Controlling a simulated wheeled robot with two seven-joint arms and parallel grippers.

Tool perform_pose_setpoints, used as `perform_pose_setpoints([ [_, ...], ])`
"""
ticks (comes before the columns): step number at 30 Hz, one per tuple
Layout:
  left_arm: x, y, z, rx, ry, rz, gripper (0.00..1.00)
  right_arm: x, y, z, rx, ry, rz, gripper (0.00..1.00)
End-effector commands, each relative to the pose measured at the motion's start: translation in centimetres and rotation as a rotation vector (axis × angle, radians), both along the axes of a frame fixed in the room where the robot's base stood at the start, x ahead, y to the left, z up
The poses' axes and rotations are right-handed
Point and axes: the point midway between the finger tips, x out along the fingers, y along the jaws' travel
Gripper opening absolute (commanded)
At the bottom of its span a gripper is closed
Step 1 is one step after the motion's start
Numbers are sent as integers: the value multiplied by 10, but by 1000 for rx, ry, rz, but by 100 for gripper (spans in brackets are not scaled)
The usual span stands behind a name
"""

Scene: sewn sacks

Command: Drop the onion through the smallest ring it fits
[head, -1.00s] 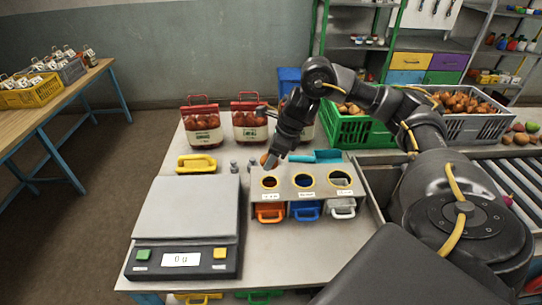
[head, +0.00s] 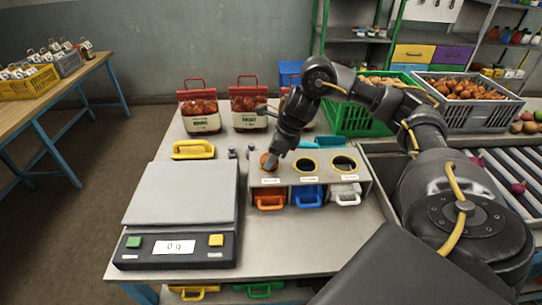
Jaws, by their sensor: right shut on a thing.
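My right gripper (head: 272,157) reaches down from the right and is shut on a brown-orange onion (head: 267,162). The onion is over the left ring of the grey ring stand and covers it. I cannot tell whether it touches the ring or sits partly in it. The middle ring (head: 306,165) and the right ring (head: 344,163) are open and empty. Below the rings stand an orange bin (head: 270,200), a blue bin (head: 307,197) and a white bin (head: 346,195). My left gripper is not in view.
A scale (head: 180,205) reading 0 g stands left of the stand. Behind are a yellow-handled thing (head: 193,149), red-topped sacks (head: 200,110) and a teal scoop (head: 318,143). A green crate (head: 360,115) and a grey onion crate (head: 465,112) stand at the back right.

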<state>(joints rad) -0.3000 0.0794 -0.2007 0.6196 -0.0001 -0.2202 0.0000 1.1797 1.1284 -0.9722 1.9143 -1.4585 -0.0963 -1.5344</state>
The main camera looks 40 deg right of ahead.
Motion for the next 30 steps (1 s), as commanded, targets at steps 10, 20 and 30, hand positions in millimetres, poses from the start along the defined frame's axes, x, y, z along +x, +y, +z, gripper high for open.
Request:
perform_pose_setpoints([
  [10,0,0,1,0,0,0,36,0,0,1,0,0,0,65],
  [20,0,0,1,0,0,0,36,0,0,1,0,0,0,72],
  [30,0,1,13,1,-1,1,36,-13,-12,49,-2,-7,-1,72],
])
